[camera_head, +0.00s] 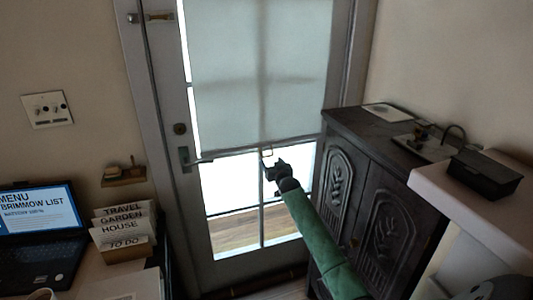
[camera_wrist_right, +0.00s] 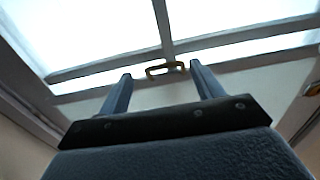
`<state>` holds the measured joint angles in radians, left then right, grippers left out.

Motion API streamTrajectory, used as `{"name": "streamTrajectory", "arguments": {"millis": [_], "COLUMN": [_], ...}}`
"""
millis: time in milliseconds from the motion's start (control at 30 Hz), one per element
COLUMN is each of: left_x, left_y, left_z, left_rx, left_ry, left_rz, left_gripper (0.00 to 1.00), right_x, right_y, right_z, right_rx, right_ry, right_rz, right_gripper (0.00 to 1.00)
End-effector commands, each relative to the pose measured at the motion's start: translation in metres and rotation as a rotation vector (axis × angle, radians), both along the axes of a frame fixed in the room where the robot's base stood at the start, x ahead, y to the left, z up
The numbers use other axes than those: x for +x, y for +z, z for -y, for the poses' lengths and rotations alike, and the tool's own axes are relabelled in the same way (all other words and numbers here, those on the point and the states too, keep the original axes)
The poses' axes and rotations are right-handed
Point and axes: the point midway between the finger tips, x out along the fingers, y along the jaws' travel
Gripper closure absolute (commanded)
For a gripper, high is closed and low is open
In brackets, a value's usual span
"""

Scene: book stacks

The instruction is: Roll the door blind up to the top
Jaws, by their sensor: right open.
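The pale door blind (camera_head: 255,75) hangs over the upper part of the glazed door (camera_head: 228,263). Its bottom bar (camera_head: 232,153) is at about the height of the door handle (camera_head: 185,158). A small brass-coloured pull loop (camera_head: 267,153) hangs at the bar's middle. My right gripper (camera_head: 271,166) is just below the loop. In the right wrist view my right gripper (camera_wrist_right: 160,71) has its two fingers apart, and the loop (camera_wrist_right: 166,69) appears between their tips; I cannot tell if they touch it. My left gripper is not in view.
A dark carved cabinet (camera_head: 345,185) stands right of the door, with a black box (camera_head: 484,173) on a pale surface nearby. At left are a laptop (camera_head: 38,235), signs (camera_head: 122,225) and a small wall shelf (camera_head: 124,177).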

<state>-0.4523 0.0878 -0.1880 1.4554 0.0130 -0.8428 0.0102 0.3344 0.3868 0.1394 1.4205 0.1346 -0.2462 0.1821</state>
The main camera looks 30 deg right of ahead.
Motion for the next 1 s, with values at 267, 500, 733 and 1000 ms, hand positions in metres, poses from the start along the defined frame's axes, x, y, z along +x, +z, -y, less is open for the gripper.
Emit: {"name": "streamTrajectory", "arguments": {"millis": [267,500,733,1000], "left_x": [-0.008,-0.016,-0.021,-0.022], "left_y": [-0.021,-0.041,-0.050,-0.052], "left_z": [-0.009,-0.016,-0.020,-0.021], "left_rx": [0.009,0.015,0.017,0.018], "left_ry": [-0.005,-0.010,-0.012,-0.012], "left_rz": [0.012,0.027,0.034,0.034], "left_gripper": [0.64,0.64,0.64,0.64], "right_x": [0.031,0.059,0.071,0.073], "right_y": [0.004,0.003,0.001,0.000], "right_z": [0.008,0.014,0.017,0.018], "right_rx": [0.001,0.000,0.000,0.000], "right_ry": [-0.001,0.000,0.000,0.000], "right_rz": [0.000,0.001,0.001,0.000], "right_gripper": [0.34,0.34,0.34,0.34]}}
